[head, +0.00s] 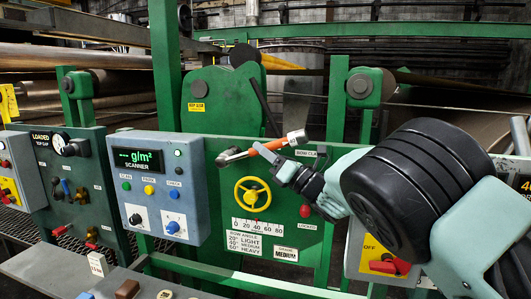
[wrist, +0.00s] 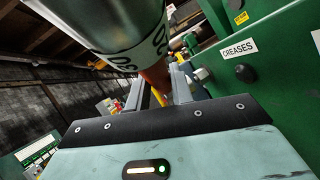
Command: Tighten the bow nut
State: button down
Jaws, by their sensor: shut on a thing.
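My gripper (head: 264,151) is shut on a wrench-like tool with an orange handle (head: 240,149) in front of the green machine panel. The tool's silver end (head: 297,137) points right, beside the "BOW CLA..." label (head: 307,153). In the wrist view, a big silver barrel with a number scale (wrist: 125,30) fills the top, and a brown-orange part (wrist: 157,76) shows by the fingers of my gripper (wrist: 163,88). I cannot pick out the bow nut for certain. Whether the tool touches a nut is unclear.
A yellow handwheel (head: 253,193) sits below the tool, above a bow angle scale (head: 257,228). A red knob (head: 305,211) is to its right. A grey-blue scanner box (head: 158,188) stands at the left. A green panel with a "CREASES" label (wrist: 240,49) is close at right in the wrist view.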

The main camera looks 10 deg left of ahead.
jog(key=shift+w+d+b, duration=0.15)
jog(key=shift+w+b, duration=1.1)
jog(key=shift+w, duration=0.45)
jog(key=c, duration=1.9)
grip_release()
grip_shut()
jog(key=shift+d+f+m+t+y+b, duration=0.2)
jog(key=shift+f+m+t+y+b, duration=0.55)
jog(key=shift+b, duration=2.65)
jog(key=shift+n+g+h, duration=0.25)
jog(key=shift+a+r+n+g+h+p, duration=0.2)
jog(key=shift+r+n+g+h+p, duration=0.1)
jog(key=shift+r+n+g+p, duration=0.25)
jog(key=shift+s+f, duration=0.1)
jog(key=shift+f, duration=0.05)
